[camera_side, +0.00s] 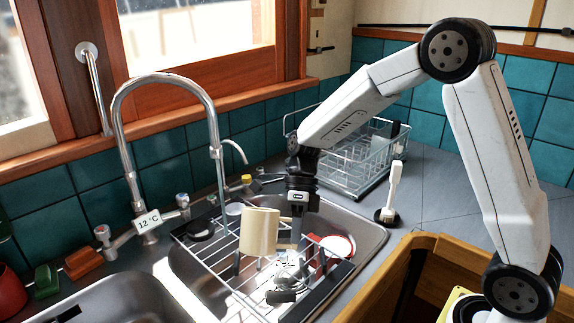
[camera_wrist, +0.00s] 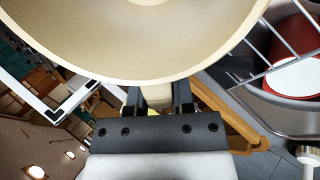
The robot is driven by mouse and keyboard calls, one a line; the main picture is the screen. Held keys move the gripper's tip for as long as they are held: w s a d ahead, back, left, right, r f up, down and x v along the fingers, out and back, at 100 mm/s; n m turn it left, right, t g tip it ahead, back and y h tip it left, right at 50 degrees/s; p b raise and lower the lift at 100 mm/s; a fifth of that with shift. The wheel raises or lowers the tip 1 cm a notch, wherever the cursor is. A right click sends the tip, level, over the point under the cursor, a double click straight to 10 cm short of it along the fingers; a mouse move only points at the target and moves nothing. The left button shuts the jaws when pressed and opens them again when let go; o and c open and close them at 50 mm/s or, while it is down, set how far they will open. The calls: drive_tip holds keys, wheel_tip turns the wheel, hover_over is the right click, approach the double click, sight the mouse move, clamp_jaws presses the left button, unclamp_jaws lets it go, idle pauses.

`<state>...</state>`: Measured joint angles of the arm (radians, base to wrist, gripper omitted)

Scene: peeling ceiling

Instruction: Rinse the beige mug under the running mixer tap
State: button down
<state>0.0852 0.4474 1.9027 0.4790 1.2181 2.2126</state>
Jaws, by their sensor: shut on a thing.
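The beige mug (camera_side: 259,231) hangs above the right sink basin, over a wire rack (camera_side: 318,293). My gripper (camera_side: 297,228) is shut on its handle, on the mug's right side. In the wrist view the mug (camera_wrist: 150,55) fills the top, with its rim and part of its inside showing; its handle (camera_wrist: 158,96) sits between my gripper's fingers (camera_wrist: 158,106). The mixer tap (camera_side: 127,150) arches over from the left. A thin water stream (camera_side: 222,188) falls from its spout, left of the mug and apart from it in the side view.
A wire dish rack (camera_side: 350,158) stands behind my gripper, with a white brush (camera_side: 393,190) to its right. Red and white dishes (camera_side: 338,247) lie in the basin. A sponge (camera_side: 83,262) is at left. A wooden edge (camera_side: 440,245) borders the front right.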

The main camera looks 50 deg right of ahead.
drive_tip(key=shift+s+a+r+m+t+y, duration=0.15)
drive_tip(key=shift+a+r+m+y, duration=0.15)
drive_tip(key=shift+m+y, duration=0.25)
drive_tip(key=shift+w+a+r+m+t+y, duration=0.1)
drive_tip(key=shift+a+r+m+t+y, duration=0.1)
drive_tip(key=shift+a+m+y, duration=0.3)
drive_tip(key=shift+a+r+m+t+y, duration=0.35)
drive_tip(key=shift+a+r+m+y, duration=0.15)
drive_tip(key=shift+m+y, duration=0.35)
drive_tip(key=shift+w+a+r+m+t+y, duration=0.15)
drive_tip(key=shift+a+r+m+t+y, duration=0.3)
drive_tip(key=shift+r+m+t, duration=0.3)
drive_tip(key=shift+w+a+r+m+t+y, duration=0.15)
drive_tip(key=shift+a+r+m+t+y, duration=0.3)
drive_tip(key=shift+m, duration=0.4)
drive_tip(key=shift+w+d, duration=0.1)
drive_tip(key=shift+w, duration=0.05)
drive_tip(key=w+a, duration=0.1)
drive_tip(key=w, duration=1.2)
drive_tip(key=shift+w+a, duration=0.2)
drive_tip(key=shift+w, duration=0.15)
drive_tip(key=shift+d, duration=1.05)
drive_tip(key=shift+w+a, duration=1)
drive_tip(key=shift+a, duration=0.05)
